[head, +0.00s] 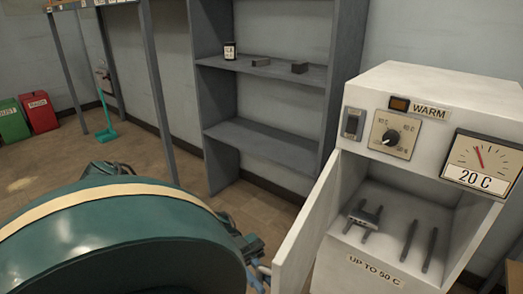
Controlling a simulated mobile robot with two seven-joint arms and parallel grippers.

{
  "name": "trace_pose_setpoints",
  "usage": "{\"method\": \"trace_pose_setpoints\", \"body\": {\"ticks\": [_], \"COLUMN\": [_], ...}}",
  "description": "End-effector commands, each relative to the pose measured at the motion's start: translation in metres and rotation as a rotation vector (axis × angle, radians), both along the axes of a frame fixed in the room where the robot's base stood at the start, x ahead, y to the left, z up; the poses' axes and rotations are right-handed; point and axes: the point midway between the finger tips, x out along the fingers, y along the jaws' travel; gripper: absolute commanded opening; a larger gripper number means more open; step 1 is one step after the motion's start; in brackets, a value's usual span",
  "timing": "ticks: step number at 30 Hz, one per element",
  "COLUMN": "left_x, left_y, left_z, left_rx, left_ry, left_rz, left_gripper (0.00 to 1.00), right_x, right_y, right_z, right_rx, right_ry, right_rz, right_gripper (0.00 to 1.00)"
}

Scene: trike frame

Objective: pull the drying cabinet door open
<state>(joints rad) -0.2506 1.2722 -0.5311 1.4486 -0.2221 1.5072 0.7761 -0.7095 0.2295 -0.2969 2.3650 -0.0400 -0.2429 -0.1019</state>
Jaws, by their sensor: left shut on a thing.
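The white drying cabinet (437,89) stands at the right, marked WARM and UP TO 50 C. Its door (309,232) stands open, swung out on the left side of the front, so the interior shows. Inside are a small dark rack-like piece (363,218) and two dark bars (418,247). My left gripper (262,272) is at the door's outer edge, low in the view, shut on the door. The exact grip is small and partly hidden behind my teal arm. My right gripper is not in view.
A grey shelf unit (262,68) with a small jar and two dark blocks stands behind. Red (39,112) and green (12,120) bins and a teal dustpan (107,133) are at the far left. Brown floor lies free between them and my arm.

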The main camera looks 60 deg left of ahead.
Motion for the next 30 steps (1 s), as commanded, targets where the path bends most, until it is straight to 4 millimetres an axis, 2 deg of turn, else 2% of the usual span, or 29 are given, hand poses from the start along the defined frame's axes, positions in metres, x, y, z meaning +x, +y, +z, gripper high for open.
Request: {"method": "trace_pose_setpoints", "body": {"ticks": [6, 7, 13, 23, 26, 30], "left_x": [0.0, 0.0, 0.0, 0.0, 0.0, -0.001], "left_y": [0.0, 0.0, 0.0, 0.007, 0.021, 0.052], "left_z": [-0.001, -0.001, 0.0, -0.001, -0.001, -0.002], "left_rx": [0.003, 0.003, 0.002, 0.002, 0.005, 0.006], "left_ry": [0.001, 0.001, 0.0, 0.0, 0.0, -0.001], "left_rz": [0.001, 0.001, 0.001, 0.001, 0.003, 0.005], "left_gripper": [0.0, 0.17, 0.32, 0.32, 0.32, 0.32], "right_x": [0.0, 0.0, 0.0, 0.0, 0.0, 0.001], "right_y": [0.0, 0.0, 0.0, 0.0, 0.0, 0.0], "right_z": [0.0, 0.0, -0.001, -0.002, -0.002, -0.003], "right_rx": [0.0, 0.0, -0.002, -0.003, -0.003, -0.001], "right_ry": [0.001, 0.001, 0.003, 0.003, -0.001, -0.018], "right_rz": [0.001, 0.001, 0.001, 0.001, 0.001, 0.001], "right_gripper": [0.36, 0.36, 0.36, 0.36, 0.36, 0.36]}}
